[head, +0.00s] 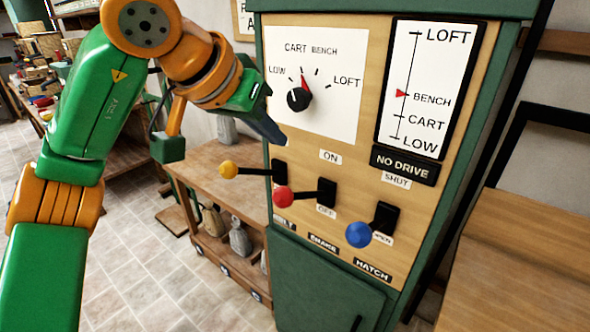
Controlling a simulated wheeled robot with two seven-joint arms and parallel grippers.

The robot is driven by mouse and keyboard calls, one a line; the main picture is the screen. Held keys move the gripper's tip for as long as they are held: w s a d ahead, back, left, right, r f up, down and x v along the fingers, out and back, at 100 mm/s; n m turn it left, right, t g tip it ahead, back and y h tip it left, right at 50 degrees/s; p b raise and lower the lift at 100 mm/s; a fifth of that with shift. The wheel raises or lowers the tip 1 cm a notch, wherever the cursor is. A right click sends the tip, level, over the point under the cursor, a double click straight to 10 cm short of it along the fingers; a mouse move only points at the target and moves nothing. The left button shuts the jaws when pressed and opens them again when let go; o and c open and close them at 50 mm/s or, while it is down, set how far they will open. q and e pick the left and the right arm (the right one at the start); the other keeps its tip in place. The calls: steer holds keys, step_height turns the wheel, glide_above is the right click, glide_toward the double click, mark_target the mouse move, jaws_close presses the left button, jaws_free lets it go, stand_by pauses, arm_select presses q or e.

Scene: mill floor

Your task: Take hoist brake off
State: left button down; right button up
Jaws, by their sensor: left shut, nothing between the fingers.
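The hoist brake lever has a red knob (283,196) on a rod from a black mount (327,192). It is the middle of three levers, with ON above it, OFF below it and a BRAKE plate (323,243) underneath. The knob sticks out to the left in the head view; I cannot tell surely whether it stands at ON or OFF. My left gripper (277,136) is shut and empty. In the picture it is above the red and yellow knobs, in front of the panel, apart from the levers. My right gripper is not in view.
A yellow-knobbed lever (229,169) is at left, a blue-knobbed HATCH lever (359,235) at right, angled down towards OPEN. A sign (404,165) reads NO DRIVE. A wooden shelf (215,168) stands behind.

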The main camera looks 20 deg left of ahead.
arm_select(q)
steer(key=p+x, duration=0.1)
steer(key=x, duration=0.8)
steer(key=shift+s+f, duration=0.1)
steer(key=shift+f, duration=0.05)
steer(key=s, duration=0.1)
steer(key=f, duration=0.1)
steer(key=s, duration=0.1)
steer(key=shift+s+a+f, duration=0.25)
steer(key=shift+s+f, duration=0.1)
steer(key=shift+s+a+f, duration=0.1)
steer(key=shift+s, duration=0.3)
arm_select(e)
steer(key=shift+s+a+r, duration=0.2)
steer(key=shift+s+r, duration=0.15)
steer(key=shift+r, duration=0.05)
arm_select(q)
steer(key=shift+w, duration=0.1)
